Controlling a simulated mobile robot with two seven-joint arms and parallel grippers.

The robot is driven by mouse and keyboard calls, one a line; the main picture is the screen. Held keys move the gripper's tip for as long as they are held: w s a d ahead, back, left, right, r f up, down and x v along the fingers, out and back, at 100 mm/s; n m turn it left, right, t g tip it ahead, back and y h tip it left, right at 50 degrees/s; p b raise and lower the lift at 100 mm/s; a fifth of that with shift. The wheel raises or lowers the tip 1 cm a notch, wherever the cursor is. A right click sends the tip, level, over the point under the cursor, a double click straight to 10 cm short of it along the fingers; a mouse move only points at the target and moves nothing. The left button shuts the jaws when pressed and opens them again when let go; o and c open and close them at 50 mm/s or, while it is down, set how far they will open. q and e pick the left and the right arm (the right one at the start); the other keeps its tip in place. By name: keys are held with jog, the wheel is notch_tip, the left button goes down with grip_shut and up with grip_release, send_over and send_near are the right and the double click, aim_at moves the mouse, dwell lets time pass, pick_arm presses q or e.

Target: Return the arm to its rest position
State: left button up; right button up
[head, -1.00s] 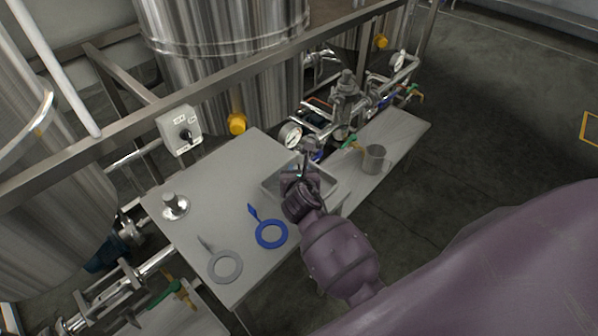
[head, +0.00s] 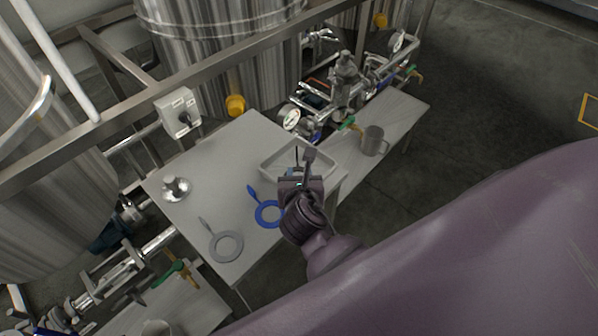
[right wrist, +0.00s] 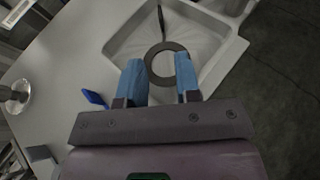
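My right gripper (head: 303,165) is over the near part of a shallow grey tray (head: 265,164) on the table. In the right wrist view its blue-tipped fingers (right wrist: 160,80) are apart, with nothing held between them. A dark ring with a straight handle (right wrist: 151,66) lies in the tray (right wrist: 125,32), beyond the fingertips. In the head view the gripper hides part of the tray, and I cannot make out the dark ring. My left gripper is not in view.
A blue ring (head: 258,213) and a grey ring (head: 226,260) lie on the table (head: 225,150), near a metal fitting (head: 175,188). A metal mug (head: 374,141) stands on the right bench. Pipes, a gauge (head: 289,118) and tanks stand behind; open floor lies right.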

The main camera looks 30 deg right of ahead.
dwell(0.4)
jog(key=shift+s+d+f+m, duration=0.1)
jog(key=shift+s+d+m, duration=0.1)
jog(key=shift+m, duration=0.2)
jog(key=s+d+r+m+g+y, duration=0.1)
jog(key=s+d+m+g+y, duration=0.25)
jog(key=s+m, duration=0.95)
jog(key=s+d+m+g+y, duration=0.2)
jog(key=s+m+g, duration=0.45)
jog(key=m, duration=1.05)
jog(key=w+f+n+t, duration=0.1)
jog(key=w+f+t, duration=0.4)
jog(key=f+t, duration=0.4)
jog(key=shift+w+a+f+t, duration=0.3)
jog(key=shift+f, duration=0.25)
jog(key=shift+a, duration=0.1)
